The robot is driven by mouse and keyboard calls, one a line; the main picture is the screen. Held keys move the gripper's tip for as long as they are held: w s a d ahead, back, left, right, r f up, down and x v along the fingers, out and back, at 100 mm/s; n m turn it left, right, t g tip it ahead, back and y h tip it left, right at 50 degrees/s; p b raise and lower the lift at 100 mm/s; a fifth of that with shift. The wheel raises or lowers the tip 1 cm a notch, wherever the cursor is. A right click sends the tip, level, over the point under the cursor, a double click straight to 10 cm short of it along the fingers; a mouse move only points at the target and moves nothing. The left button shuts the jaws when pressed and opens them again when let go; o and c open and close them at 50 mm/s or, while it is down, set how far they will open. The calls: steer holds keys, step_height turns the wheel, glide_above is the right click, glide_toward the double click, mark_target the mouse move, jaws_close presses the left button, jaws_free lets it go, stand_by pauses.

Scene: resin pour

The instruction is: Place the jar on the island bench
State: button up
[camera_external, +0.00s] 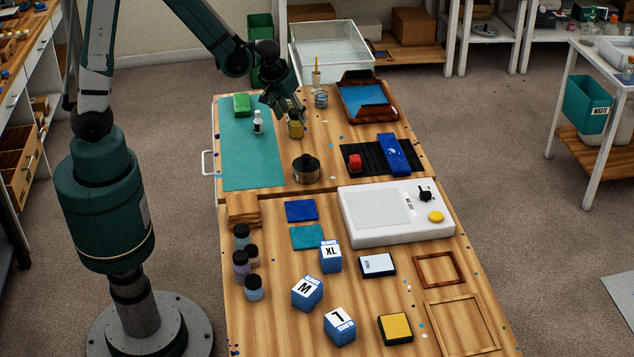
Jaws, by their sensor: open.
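The island bench (345,215) is the long wooden bench in the middle. Several small jars with dark lids stand at its left side, among them a grey-blue jar (241,238), a purple jar (241,264) and a light blue jar (254,290). A small glass jar (321,99) stands at the far end. Which one is the task's jar I cannot tell. My gripper (286,112) is open at the far end, over a small yellowish item (296,129) and left of the glass jar. Whether it touches the item is unclear.
A white bottle (257,124) and green sponge (242,103) are on a teal mat (250,165) near my gripper. A dark round pot (306,170), a white scale-like device (400,225) and blue boxes (307,293) occupy the bench. Bare wood shows around the pot.

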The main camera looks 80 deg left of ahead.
steer(key=shift+p+v, duration=0.35)
steer(key=shift+v, duration=2.55)
steer(key=s+d+r+m+t+h, duration=0.1)
steer(key=s+d+r+m, duration=0.3)
steer(key=s+d+r, duration=0.4)
steer(key=s+d+r+m+t+h, duration=0.2)
steer(key=s+d+r+m, duration=0.3)
steer(key=s+d+r, duration=0.3)
steer(key=shift+s+r+t, duration=0.4)
steer(key=shift+s+t, duration=0.1)
steer(key=shift+s, duration=1.75)
steer(key=shift+f+b, duration=0.95)
